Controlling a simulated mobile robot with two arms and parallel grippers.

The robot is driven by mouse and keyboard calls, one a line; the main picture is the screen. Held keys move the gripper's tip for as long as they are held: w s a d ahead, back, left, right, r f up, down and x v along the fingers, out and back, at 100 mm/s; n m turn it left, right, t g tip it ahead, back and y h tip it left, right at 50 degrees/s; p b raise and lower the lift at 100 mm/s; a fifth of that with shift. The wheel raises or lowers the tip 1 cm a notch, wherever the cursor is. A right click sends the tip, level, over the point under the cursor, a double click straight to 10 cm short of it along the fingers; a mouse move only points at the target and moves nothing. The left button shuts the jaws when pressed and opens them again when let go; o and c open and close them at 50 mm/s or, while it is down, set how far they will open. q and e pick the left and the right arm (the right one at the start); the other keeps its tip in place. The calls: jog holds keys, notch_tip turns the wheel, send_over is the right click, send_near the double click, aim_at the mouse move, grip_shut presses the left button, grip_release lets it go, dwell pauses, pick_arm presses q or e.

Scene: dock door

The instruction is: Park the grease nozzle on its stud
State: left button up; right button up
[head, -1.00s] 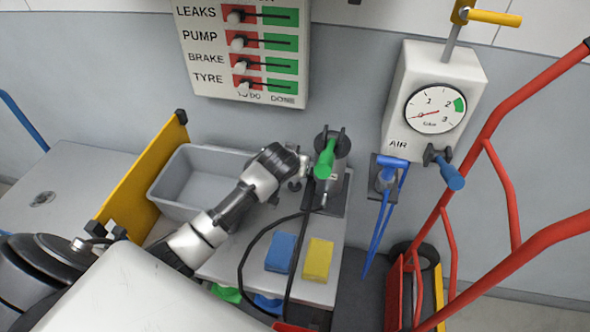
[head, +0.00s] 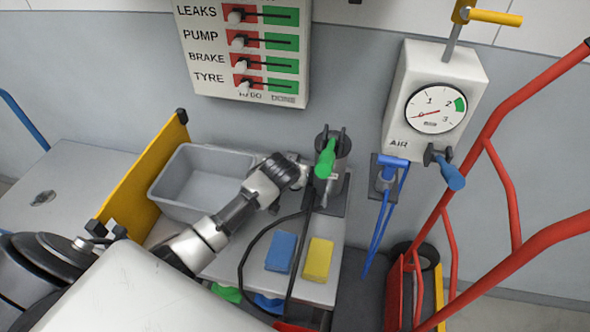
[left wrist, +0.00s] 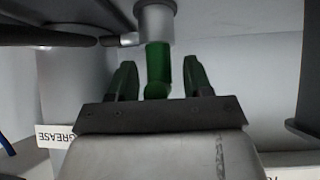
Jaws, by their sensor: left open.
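In the head view a green grip (head: 325,160) stands tilted at a dark and grey post (head: 336,143) on the bench's right part. My left gripper (head: 305,168) is beside the post, just left of the green grip, and its fingers are mostly hidden. In the left wrist view my open left gripper (left wrist: 158,78) has a green piece (left wrist: 157,68) between its fingers, with a gap on each side. The green piece joins a pale grey cylinder (left wrist: 155,20). I cannot tell nozzle from stud for certain.
A black hose (head: 243,262) loops over the bench. A blue sponge (head: 281,252) and a yellow sponge (head: 318,259) lie in front. A grey bin (head: 165,185) is at left. A GREASE label (left wrist: 54,136) shows, and the air gauge box (head: 400,85) hangs at right.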

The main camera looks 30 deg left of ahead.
pick_arm(q)
jog(key=shift+r, duration=0.15)
jog(key=v, duration=1.2)
jog(key=shift+p, duration=0.3)
jog(key=shift+s, duration=0.1)
